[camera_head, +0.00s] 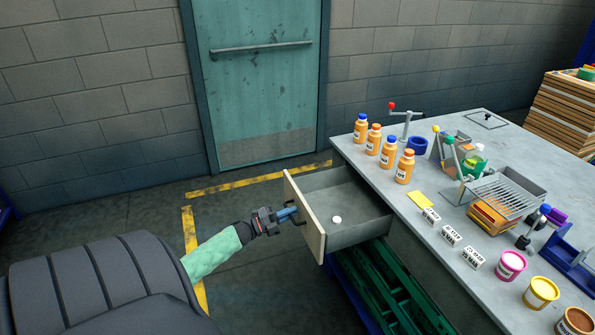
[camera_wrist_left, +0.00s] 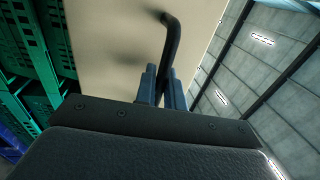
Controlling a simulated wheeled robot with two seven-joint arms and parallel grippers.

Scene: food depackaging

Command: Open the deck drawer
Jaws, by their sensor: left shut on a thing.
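The deck drawer (camera_head: 343,233) is pulled out from the left side of the grey desk (camera_head: 440,190) in the head view. Its inside shows, with a small white round object (camera_head: 337,219) on its floor. My left gripper (camera_head: 291,214) is at the drawer's beige front panel (camera_head: 304,217). In the left wrist view, the blue fingers of the left gripper (camera_wrist_left: 162,88) are shut on the dark bar handle (camera_wrist_left: 172,45). The beige front panel fills the area behind the handle. My right gripper is not in view.
Several orange bottles (camera_head: 387,152) stand along the desk's far left edge. White labelled blocks (camera_head: 451,235) and pots (camera_head: 511,265) stand nearer. Green crates (camera_head: 372,285) sit below the drawer. The floor left of the drawer, with yellow lines (camera_head: 258,179), is clear.

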